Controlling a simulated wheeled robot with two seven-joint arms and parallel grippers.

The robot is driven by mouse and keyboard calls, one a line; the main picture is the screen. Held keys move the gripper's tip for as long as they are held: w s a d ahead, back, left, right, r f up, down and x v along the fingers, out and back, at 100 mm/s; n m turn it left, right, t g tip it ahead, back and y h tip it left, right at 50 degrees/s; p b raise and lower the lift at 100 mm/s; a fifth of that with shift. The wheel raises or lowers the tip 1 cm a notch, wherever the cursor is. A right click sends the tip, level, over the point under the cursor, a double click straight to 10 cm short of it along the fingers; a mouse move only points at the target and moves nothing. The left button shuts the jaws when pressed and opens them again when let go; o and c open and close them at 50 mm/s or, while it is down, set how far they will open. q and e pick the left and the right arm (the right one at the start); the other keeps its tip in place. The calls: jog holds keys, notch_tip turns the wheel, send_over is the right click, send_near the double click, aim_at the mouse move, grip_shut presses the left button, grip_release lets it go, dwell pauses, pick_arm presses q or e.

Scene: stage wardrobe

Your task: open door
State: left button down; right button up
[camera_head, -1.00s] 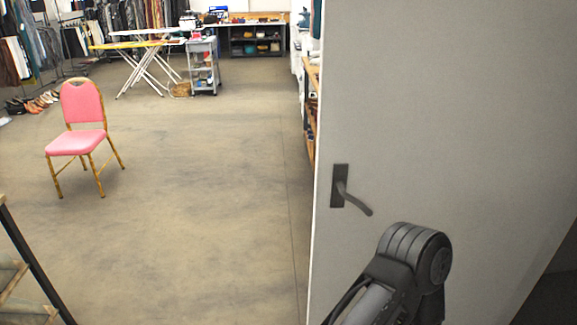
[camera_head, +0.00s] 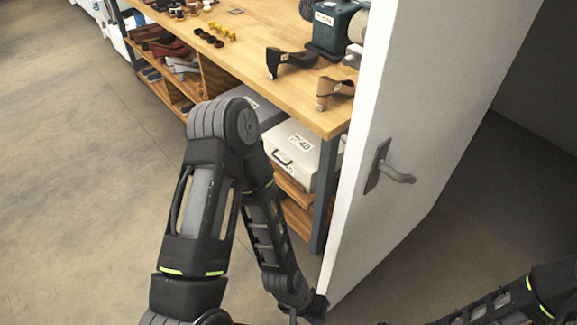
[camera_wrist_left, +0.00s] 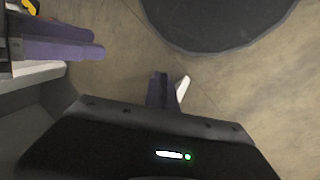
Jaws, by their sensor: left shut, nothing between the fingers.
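The door (camera_head: 425,110) is a pale grey-white panel standing ajar at the right of the head view. Its grey lever handle (camera_head: 385,172) points right on the face towards me. My left gripper (camera_head: 306,308) is low by the door's bottom free edge, well below the handle; whether it touches the door is unclear. In the left wrist view its dark purple fingers (camera_wrist_left: 164,92) are shut and empty. Two purple bars (camera_wrist_left: 62,40) at the left there may be my right gripper's fingers, but I cannot be sure. My right forearm shows at the lower right of the head view.
A wooden workbench (camera_head: 240,55) with tools and small parts stands directly behind the door's free edge. A white case (camera_head: 305,158) sits on its lower shelf. Open floor (camera_head: 75,180) lies to the left. A dark area shows right of the door.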

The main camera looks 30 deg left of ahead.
pick_arm(q)
jog(key=shift+a, duration=0.3)
pick_arm(e)
jog(key=shift+a, duration=0.25)
pick_arm(q)
jog(key=w+a+r+m+b, duration=0.1)
jog(key=w+a+r, duration=0.4)
jog(key=w, duration=0.4)
jog(key=w+a+r+m+b, duration=0.2)
jog(key=w+a+r, duration=0.35)
jog(key=w, duration=0.35)
jog(key=a+r+m+h, duration=0.1)
jog(key=a+r+m, duration=0.1)
jog(key=r, duration=1.2)
jog(key=w+a+r+m+t+h+b, duration=0.1)
jog(key=a+r, duration=0.3)
jog(key=r, duration=1.1)
jog(key=shift+w+m+h, duration=0.2)
jog(key=shift+m+h, duration=0.3)
jog(key=shift+m, duration=0.4)
pick_arm(e)
notch_tip(320, 180, down, 4)
jog(key=shift+f, duration=0.15)
